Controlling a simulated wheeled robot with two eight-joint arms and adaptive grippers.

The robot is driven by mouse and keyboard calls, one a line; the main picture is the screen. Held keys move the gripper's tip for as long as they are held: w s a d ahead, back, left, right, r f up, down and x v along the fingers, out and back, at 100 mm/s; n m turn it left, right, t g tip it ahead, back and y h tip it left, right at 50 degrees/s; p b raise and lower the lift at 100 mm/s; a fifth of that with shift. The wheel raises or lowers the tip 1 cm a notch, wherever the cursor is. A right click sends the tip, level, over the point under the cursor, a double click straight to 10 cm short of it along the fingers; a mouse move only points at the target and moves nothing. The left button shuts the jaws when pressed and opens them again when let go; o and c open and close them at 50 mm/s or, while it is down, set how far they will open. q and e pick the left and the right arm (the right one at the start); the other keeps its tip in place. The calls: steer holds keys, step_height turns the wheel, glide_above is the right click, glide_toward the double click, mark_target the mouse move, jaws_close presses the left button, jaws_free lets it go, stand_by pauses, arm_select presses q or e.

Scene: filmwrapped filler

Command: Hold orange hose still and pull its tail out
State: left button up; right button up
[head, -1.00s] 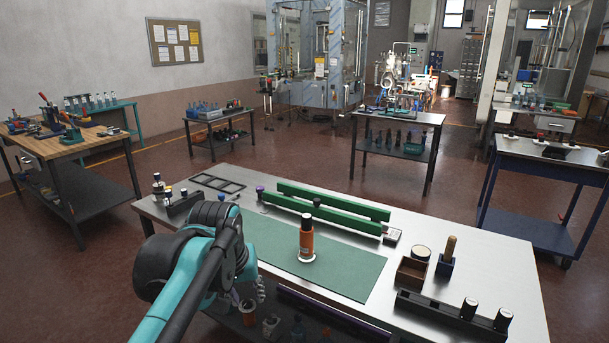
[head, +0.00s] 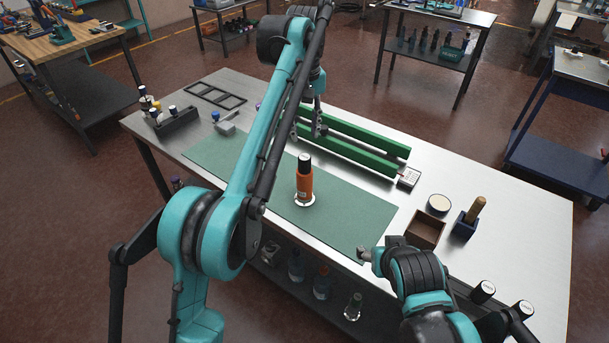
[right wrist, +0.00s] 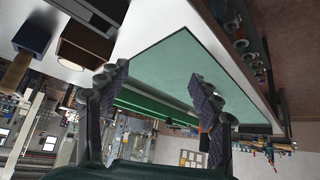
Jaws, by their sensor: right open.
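An orange cylinder with a dark, light-topped cap, the orange hose of the task (head: 304,185), stands upright on a white disc on the green mat (head: 350,220). My left gripper (head: 309,130) is over the table behind the cylinder, fingers pointing down and apart, with nothing seen between them. My right gripper (head: 366,255) is at the mat's front right edge, apart from the cylinder. In the right wrist view its fingers (right wrist: 152,82) are spread and empty. A small orange patch (right wrist: 203,128) shows there behind one finger, mostly hidden. No tail can be made out.
Green rails (head: 360,155) lie behind the mat. A brown open box (head: 426,229), a round white-topped item (head: 439,204) and a dark blue holder (head: 466,224) stand at right. A dark rack (head: 177,122) with small bottles is at left. The mat around the cylinder is clear.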

arm_select(q)
steer(key=shift+w+f, duration=0.1)
steer(key=shift+w, duration=0.05)
arm_select(e)
steer(key=w+a+t+h, duration=0.15)
steer(key=w+a, duration=0.35)
steer(key=w, duration=0.6)
steer(key=t+y, duration=0.2)
steer(key=t, duration=0.2)
glide_toward(304, 190)
steer(key=x, duration=0.4)
steer(key=shift+w+d+f, duration=0.1)
steer(key=shift+w+f, duration=0.05)
steer(key=shift+w, duration=0.2)
steer(key=shift+w+f, duration=0.15)
steer(key=shift+w, duration=0.1)
steer(key=x, duration=0.7)
steer(key=shift+w, duration=0.2)
